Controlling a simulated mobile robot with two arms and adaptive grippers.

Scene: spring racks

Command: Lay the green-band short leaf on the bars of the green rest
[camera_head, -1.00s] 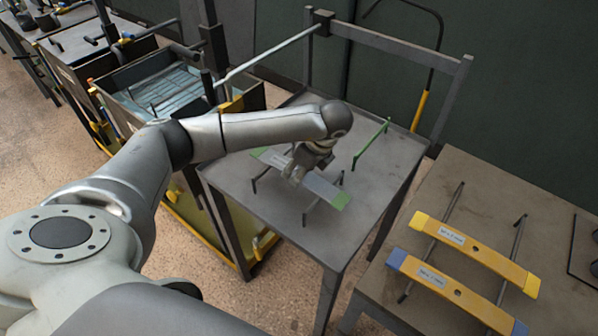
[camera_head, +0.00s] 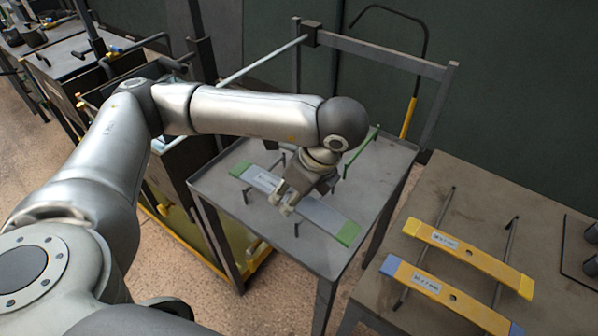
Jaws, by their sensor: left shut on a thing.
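The green-band short leaf (camera_head: 322,216) is a flat grey strip with green ends. My left gripper (camera_head: 284,204) is shut on it near its middle. The leaf lies over the dark bars (camera_head: 297,229) of a rest on the grey table, with bar ends showing at its near and far sides. I cannot tell whether it touches the bars. A thin green bar (camera_head: 362,152) stands behind it on the same table; my wrist hides part of the area between. My right gripper is not in view.
A brown table (camera_head: 450,195) at the right holds two yellow leaves (camera_head: 468,256) (camera_head: 446,297) lying across dark bars. A grey frame (camera_head: 380,48) rises behind the grey table. A dark crate stands at the left behind my arm. The grey table's front left is clear.

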